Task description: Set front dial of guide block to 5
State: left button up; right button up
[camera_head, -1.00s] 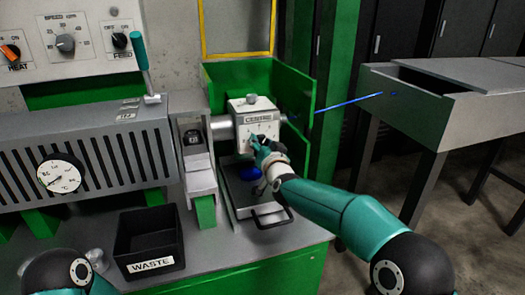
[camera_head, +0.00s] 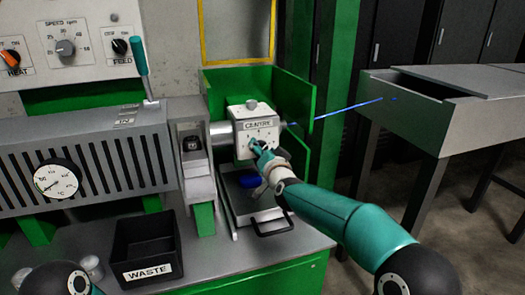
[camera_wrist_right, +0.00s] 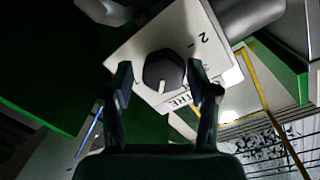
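The guide block (camera_head: 255,128) is a pale box labelled CENTRE, mounted at the machine's right end. In the right wrist view its front dial (camera_wrist_right: 164,72) is a dark round knob with a white pointer line, on a pale face (camera_wrist_right: 190,25) where a numeral 2 is readable. My right gripper (camera_head: 257,148) is at the block's front face and hides the dial in the head view. In the wrist view the right gripper (camera_wrist_right: 160,84) is open, one finger on each side of the dial, with a visible gap on the left. My left gripper is out of view.
A blue cable (camera_head: 350,107) runs from the block area to a grey trough (camera_head: 425,125) at right. A black WASTE bin (camera_head: 147,245) stands to the left. Green guards (camera_head: 293,98) flank the block.

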jog(key=shift+s+a, duration=0.1)
jog(key=shift+s, duration=0.1)
jog(key=v, duration=1.1)
jog(key=shift+s, duration=0.35)
jog(key=shift+f, duration=0.1)
